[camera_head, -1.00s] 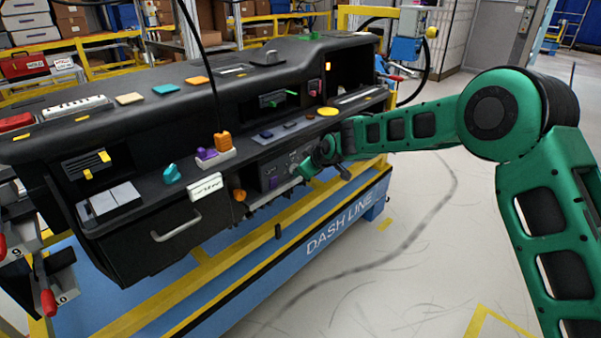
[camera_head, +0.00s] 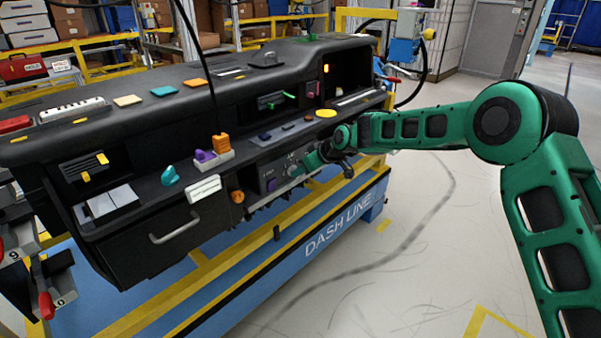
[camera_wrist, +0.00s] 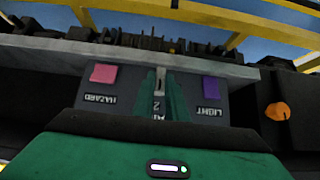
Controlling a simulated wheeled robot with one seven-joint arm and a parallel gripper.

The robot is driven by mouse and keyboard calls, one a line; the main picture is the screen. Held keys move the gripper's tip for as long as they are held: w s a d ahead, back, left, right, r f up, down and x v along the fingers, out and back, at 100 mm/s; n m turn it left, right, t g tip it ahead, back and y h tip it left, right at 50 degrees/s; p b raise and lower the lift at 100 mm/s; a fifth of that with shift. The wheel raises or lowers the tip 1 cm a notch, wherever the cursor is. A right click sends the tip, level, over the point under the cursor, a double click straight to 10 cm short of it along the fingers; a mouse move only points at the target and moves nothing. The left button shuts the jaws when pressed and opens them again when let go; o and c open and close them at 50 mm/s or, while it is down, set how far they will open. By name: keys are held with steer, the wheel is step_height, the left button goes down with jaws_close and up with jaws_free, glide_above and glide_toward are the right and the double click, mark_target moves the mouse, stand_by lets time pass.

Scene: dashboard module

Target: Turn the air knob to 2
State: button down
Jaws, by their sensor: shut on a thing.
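The air knob (camera_wrist: 160,74) shows as a small, pale, narrow piece between the green fingers of my gripper (camera_wrist: 163,84) in the wrist view. My gripper is shut on it. The panel appears upside down there, with a "2" and part of the AIR label visible between the fingers. The fingers hide most of the dial, so I cannot tell which mark the knob points to. In the head view my gripper (camera_head: 305,165) reaches the lower dash panel from the right, and the knob is too small and covered to make out.
The pink HAZARD button (camera_wrist: 103,74) and purple LIGHT button (camera_wrist: 211,88) flank the fingers, apart from them. An orange knob (camera_wrist: 278,111) sits farther right in the wrist view. A dark ledge with a yellow disc (camera_head: 327,113) lies above. Open floor lies right of the blue stand (camera_head: 335,222).

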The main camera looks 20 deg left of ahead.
steer(key=c, duration=1.8)
jaws_free()
steer(key=shift+w+r, duration=0.35)
steer(key=shift+r, duration=0.1)
steer(key=shift+o, duration=0.2)
steer(key=shift+s+a+f, duration=0.1)
steer(key=shift+s+a, duration=0.15)
steer(key=shift+s, duration=0.2)
steer(key=v, duration=1)
steer(key=shift+w+d, duration=0.3)
steer(key=shift+d, duration=0.3)
